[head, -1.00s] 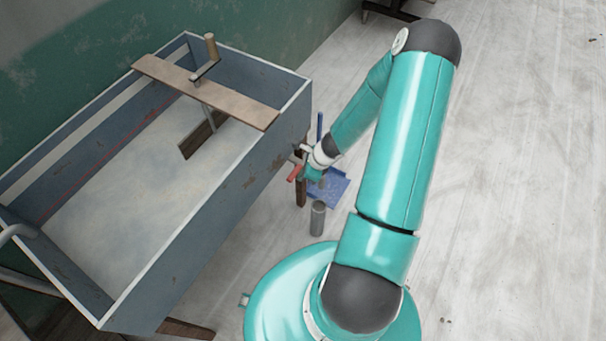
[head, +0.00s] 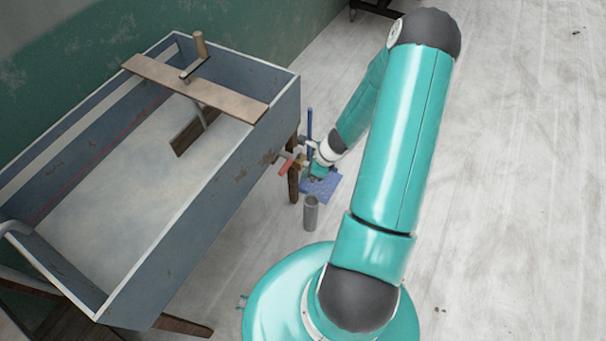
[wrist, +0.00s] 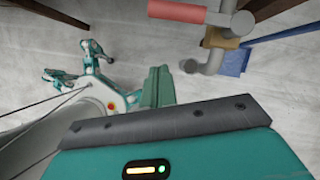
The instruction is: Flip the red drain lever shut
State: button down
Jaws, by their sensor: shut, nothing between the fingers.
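In the wrist view the red lever (wrist: 177,11) lies roughly across the top edge, joined to a grey pipe with a brass-coloured valve body (wrist: 221,40). My gripper (head: 314,172) is just to the right of the lever in the head view. Its teal fingers (wrist: 157,84) are together and empty, below the lever in the wrist picture, with a visible gap between them.
A blue dustpan (head: 325,187) lies on the floor beneath the valve. A grey cylinder (head: 311,214) stands in front of it. A wooden tub leg (head: 293,184) is close to the lever. A plank (head: 190,86) spans the tub. The floor to the right is clear.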

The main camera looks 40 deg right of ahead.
jog(key=v, duration=0.6)
jog(key=shift+s+a+r, duration=0.2)
jog(key=shift+s+r, duration=0.1)
jog(key=w+a+r+n+h, duration=0.1)
jog(key=a+r+n, duration=0.5)
jog(key=r, duration=0.5)
jog(key=w+a+r+n+h, duration=0.1)
jog(key=a+r+n, duration=0.5)
jog(key=r, duration=0.4)
jog(key=s+a+r+n+t+h, duration=0.1)
jog(key=s+a+r+n, duration=0.3)
jog(key=s+r+n, duration=0.2)
jog(key=s+a+r+n+t, duration=0.1)
jog(key=s+a+r+n, duration=0.3)
jog(key=r, duration=0.7)
jog(key=s+n, duration=0.2)
jog(key=n, duration=0.2)
jog(key=shift+a+n+h, duration=0.3)
jog(key=shift+a+h, duration=0.1)
jog(key=shift+a, duration=0.2)
